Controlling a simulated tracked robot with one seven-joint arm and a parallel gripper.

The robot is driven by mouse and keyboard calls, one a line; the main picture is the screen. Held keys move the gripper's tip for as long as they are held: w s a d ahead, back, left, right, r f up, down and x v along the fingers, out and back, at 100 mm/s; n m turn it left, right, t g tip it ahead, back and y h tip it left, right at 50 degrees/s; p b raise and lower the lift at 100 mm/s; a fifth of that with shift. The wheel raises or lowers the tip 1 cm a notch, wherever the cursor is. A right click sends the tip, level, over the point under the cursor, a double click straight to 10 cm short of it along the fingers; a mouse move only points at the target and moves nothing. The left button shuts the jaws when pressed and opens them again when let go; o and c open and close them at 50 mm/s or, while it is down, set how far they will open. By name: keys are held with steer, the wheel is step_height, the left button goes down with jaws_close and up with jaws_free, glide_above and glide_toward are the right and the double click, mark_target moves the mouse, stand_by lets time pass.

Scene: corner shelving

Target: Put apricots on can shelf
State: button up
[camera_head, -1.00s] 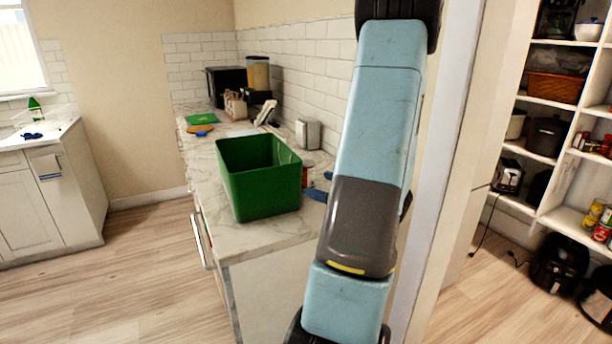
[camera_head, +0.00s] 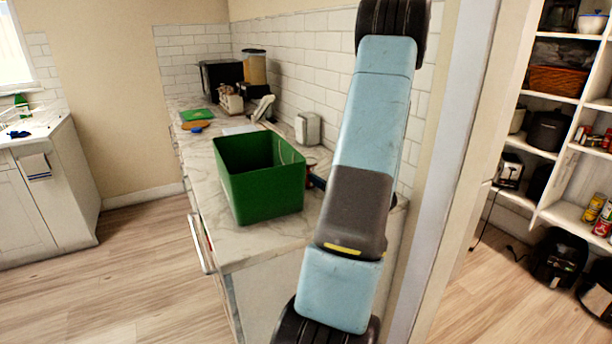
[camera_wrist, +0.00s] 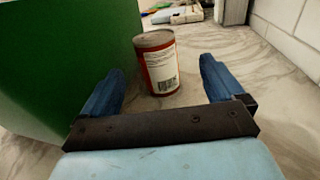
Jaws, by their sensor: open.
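A can with a red and white label (camera_wrist: 158,62) stands upright on the marble counter in the wrist view. Its name cannot be read; a barcode side shows. My gripper (camera_wrist: 160,88) is open, its two blue fingers pointing toward the can, which stands just ahead between them. In the head view a sliver of the red can (camera_head: 310,165) shows behind my arm, beside the green bin. Shelves in the pantry at right hold several cans (camera_head: 594,208) on a lower white shelf (camera_head: 566,222).
A green bin (camera_head: 258,197) stands on the counter (camera_head: 236,246) right beside my gripper, its wall close to the left finger. The tiled wall (camera_head: 310,48) runs along the right. A white door frame (camera_head: 455,170) stands between the counter and the pantry.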

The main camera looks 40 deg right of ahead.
mark_target(315, 168)
steer(key=shift+w+a+r, duration=0.1)
steer(key=shift+w+r, duration=0.05)
steer(key=shift+w, duration=3)
steer(key=c, duration=1.5)
